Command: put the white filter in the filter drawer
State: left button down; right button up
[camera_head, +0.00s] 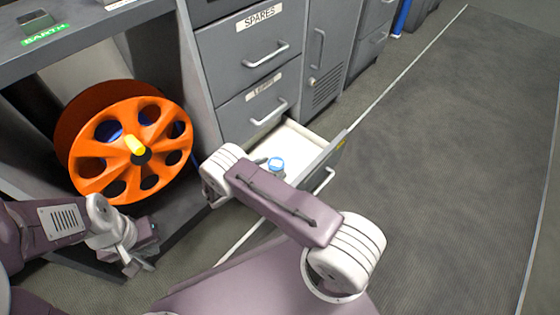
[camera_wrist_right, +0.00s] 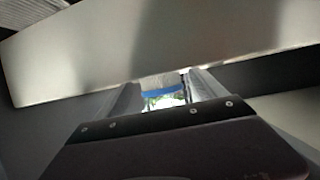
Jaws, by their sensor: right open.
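The filter drawer (camera_head: 295,137) is pulled out low in the grey cabinet; its inside is pale. A small white thing with a blue top (camera_head: 275,164), which looks like the white filter, shows in the drawer, partly behind my right forearm. My left gripper (camera_head: 135,264) hangs low at the left, away from the drawer.
A pale panel (camera_wrist_right: 150,50) crosses close ahead in the right wrist view. A large orange reel (camera_head: 110,165) stands under the bench (camera_head: 85,35) at the left. Closed drawers (camera_head: 250,52) sit above the open one. The floor (camera_head: 440,150) at the right is clear.

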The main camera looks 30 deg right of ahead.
jog(key=p+v, duration=0.1)
jog(key=v, duration=0.4)
jog(key=shift+r+p, duration=0.2)
jog(key=shift+p, duration=0.1)
pick_arm(q)
notch_tip(320, 180, up, 3)
jog(key=shift+f, duration=0.15)
pick_arm(e)
jog(key=shift+s+a, duration=0.2)
jog(key=shift+a, duration=0.2)
